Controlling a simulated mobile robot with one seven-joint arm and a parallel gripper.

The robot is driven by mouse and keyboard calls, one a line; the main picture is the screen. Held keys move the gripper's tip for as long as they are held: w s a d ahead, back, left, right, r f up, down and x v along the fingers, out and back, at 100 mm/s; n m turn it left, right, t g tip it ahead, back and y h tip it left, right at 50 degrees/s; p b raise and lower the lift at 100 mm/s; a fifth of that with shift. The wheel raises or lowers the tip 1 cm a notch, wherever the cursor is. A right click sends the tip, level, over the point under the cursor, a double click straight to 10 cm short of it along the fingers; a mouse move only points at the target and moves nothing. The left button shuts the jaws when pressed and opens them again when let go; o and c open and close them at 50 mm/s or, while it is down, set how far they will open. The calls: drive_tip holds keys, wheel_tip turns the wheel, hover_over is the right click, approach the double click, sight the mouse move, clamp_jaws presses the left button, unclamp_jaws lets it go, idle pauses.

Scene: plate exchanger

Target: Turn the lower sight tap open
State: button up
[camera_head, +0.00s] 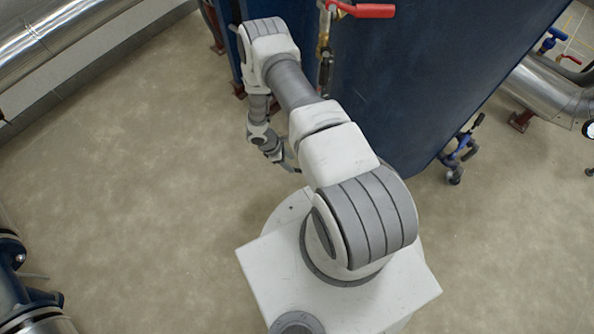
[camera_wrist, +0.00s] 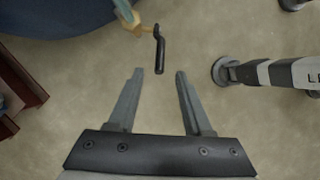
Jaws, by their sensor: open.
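The lower sight tap shows in the wrist view as a brass body (camera_wrist: 131,20) with a dark crank-shaped handle (camera_wrist: 159,52). The handle hangs just beyond my gripper (camera_wrist: 157,73), roughly in line with the gap between its fingers. My gripper is open and nothing is between its fingers. I cannot tell the exact height difference between the fingertips and the handle. In the head view, my arm largely hides the gripper. An upper tap with a red lever (camera_head: 365,11) sits above on the front of the blue tank (camera_head: 430,60).
A rounded blue surface (camera_wrist: 55,15) fills the top left of the wrist view, and a red-brown support (camera_wrist: 22,85) stands at the left. A small blue valve (camera_head: 460,155) is right of the tank. The floor (camera_head: 130,180) on the left is clear.

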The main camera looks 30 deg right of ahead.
drive_tip(key=b+x, duration=0.2)
drive_tip(key=x, duration=0.5)
drive_tip(key=shift+f, duration=0.1)
clamp_jaws()
idle(1.2)
